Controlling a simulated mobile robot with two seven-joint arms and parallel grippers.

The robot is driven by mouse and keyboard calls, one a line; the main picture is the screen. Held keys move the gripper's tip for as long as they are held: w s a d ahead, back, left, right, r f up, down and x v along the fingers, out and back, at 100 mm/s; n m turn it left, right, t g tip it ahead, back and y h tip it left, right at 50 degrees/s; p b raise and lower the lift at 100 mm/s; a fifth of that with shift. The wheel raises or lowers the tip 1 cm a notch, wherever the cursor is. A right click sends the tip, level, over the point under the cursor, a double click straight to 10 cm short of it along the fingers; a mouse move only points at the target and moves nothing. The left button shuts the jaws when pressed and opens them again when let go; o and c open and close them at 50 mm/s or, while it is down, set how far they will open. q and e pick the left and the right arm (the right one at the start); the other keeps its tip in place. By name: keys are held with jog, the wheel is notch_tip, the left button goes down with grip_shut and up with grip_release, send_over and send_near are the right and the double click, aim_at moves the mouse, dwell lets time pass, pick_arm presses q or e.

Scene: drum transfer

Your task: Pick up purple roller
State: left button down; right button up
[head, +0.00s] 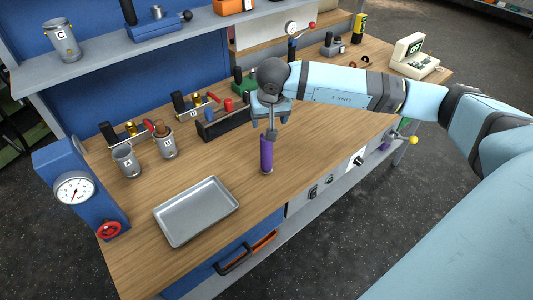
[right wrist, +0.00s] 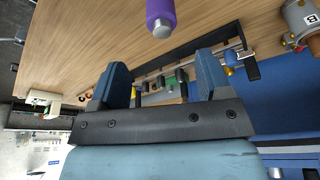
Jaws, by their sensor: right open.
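The purple roller (head: 266,155) stands roughly upright on the wooden bench near its front edge, to the right of the metal tray. My right gripper (head: 270,108) is open and empty, just above the roller in the head view. In the right wrist view, the roller's purple body and grey metal end (right wrist: 160,16) show at the top edge, past the open fingers (right wrist: 163,85) and not between them. Most of the roller is outside that view. My left gripper is in neither view.
An empty metal tray (head: 196,210) lies at the front left. A gauge stand (head: 75,190), metal canisters (head: 126,161) and a black tool rack (head: 225,120) stand behind or beside it. A small computer (head: 412,57) is at the far right. Bare bench surrounds the roller.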

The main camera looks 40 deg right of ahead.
send_over(266, 153)
jog(key=d, duration=0.1)
jog(key=x, duration=0.4)
jog(key=shift+s+a+f, duration=0.1)
jog(key=shift+a+f, duration=0.05)
jog(key=shift+a+p+x, duration=0.15)
jog(key=shift+p+x, duration=0.25)
jog(key=shift+x, duration=1.05)
jog(key=shift+a+p+x, duration=0.2)
jog(key=shift+p+x, duration=0.15)
jog(key=shift+x, duration=1.1)
jog(key=shift+s+d, duration=0.1)
jog(key=shift+d, duration=0.05)
jog(key=c, duration=1.3)
grip_shut()
